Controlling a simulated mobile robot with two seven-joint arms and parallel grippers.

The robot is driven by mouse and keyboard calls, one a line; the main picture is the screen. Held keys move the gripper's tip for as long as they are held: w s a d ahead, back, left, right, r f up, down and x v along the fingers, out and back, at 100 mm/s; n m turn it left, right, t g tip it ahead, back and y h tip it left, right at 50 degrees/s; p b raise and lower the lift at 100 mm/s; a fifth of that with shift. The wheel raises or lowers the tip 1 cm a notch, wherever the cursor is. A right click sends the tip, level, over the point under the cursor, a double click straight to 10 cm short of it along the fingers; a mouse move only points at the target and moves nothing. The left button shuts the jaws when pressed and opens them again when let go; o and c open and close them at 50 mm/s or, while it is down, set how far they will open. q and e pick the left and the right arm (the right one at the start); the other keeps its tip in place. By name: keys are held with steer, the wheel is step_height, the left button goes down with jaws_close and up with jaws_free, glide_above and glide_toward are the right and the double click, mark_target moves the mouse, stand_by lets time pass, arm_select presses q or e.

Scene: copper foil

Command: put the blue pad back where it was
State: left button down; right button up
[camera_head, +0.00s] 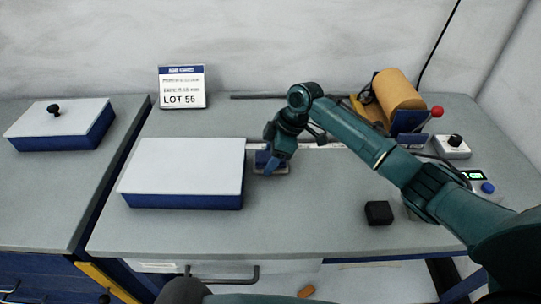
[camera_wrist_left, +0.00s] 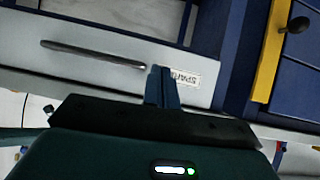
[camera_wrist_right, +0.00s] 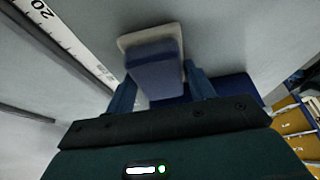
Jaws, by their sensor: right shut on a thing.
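The blue pad (camera_wrist_right: 155,72) is between the two fingers of my right gripper (camera_wrist_right: 162,92) in the right wrist view. My right gripper is shut on it. Beyond the pad in that view is a pale plate with rounded corners (camera_wrist_right: 150,37). In the head view my right gripper (camera_head: 270,167) reaches down beside the right end of the large white-topped blue box, and the pad (camera_head: 262,158) is partly hidden by the fingers. I cannot tell whether pad and plate touch. My left gripper (camera_wrist_left: 162,86) is shut and empty, in front of a drawer labelled SPARE.
The white-topped blue box (camera_head: 185,168) stands left of my right gripper. A strip with a ruler scale (camera_wrist_right: 70,42) lies behind. A black block (camera_head: 378,213), an orange roll (camera_head: 398,90) and a knob box (camera_head: 452,147) are to the right. A lidded box (camera_head: 62,125) is far left.

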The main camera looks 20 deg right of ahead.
steer(key=shift+f, duration=0.1)
steer(key=o, duration=1)
steer(key=shift+c, duration=0.2)
steer(key=v, duration=1.2)
